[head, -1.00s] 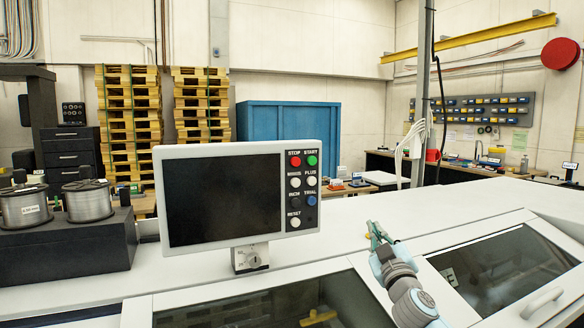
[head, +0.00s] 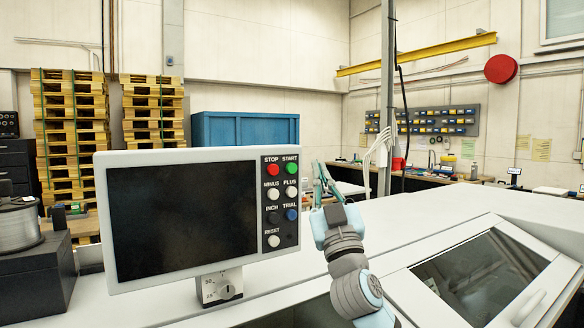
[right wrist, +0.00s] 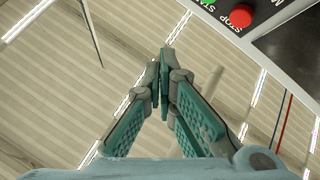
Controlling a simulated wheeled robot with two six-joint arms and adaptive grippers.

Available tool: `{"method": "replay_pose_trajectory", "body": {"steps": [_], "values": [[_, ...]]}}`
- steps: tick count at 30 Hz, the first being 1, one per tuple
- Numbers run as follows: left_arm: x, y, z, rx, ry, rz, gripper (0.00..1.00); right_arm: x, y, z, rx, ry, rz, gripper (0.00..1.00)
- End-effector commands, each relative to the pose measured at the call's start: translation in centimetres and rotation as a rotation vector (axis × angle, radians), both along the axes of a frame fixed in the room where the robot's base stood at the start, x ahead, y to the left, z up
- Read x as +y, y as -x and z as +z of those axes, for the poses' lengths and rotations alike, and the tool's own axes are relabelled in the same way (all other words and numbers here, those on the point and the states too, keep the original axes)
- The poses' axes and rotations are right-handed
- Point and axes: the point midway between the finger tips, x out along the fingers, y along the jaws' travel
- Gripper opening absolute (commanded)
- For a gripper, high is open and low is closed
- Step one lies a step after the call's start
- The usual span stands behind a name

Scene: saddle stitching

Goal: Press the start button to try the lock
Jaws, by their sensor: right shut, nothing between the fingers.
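The green START button (head: 291,168) is at the top right of the control panel's button column, beside the red STOP button (head: 273,170). My right gripper (head: 318,166) is up just to the right of the panel, level with the START button and apart from it in the picture. In the right wrist view the shut, empty fingertips (right wrist: 162,56) point toward the panel edge. There the START button (right wrist: 207,3) is cut by the top border, with the STOP button (right wrist: 241,16) next to it. My left gripper is in neither view.
The panel's dark screen (head: 182,220) fills its left part. More buttons, such as the blue TRIAL button (head: 291,214), sit below START. A knob (head: 226,291) is under the panel. The white machine top (head: 430,215) is clear to the right. A wire spool (head: 12,215) stands at left.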

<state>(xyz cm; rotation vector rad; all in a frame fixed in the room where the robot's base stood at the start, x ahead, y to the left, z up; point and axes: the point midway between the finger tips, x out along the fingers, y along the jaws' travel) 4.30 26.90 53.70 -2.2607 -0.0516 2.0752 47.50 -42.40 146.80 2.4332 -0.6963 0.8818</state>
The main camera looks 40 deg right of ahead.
Motion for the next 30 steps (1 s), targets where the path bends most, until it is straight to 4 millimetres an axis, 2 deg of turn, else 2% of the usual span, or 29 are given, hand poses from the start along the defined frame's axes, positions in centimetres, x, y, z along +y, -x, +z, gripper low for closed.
{"method": "replay_pose_trajectory", "body": {"steps": [1,5,9,15,21,30], "values": [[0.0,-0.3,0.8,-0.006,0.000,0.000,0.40,-0.1,-0.6,0.4,0.002,-0.004,0.000,0.00],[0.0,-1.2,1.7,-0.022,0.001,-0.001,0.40,-0.4,-2.4,0.4,0.002,-0.003,-0.001,0.00],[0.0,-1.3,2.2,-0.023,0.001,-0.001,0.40,-0.6,-4.5,0.3,0.002,-0.003,-0.003,0.00],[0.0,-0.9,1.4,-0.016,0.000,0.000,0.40,-0.9,-6.6,0.0,0.001,-0.001,-0.003,0.00],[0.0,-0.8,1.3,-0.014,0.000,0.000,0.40,-0.9,-7.3,0.0,0.003,0.001,-0.003,0.00],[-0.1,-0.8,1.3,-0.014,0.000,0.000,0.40,-0.9,-7.3,0.0,0.003,0.001,-0.003,0.00]]}}
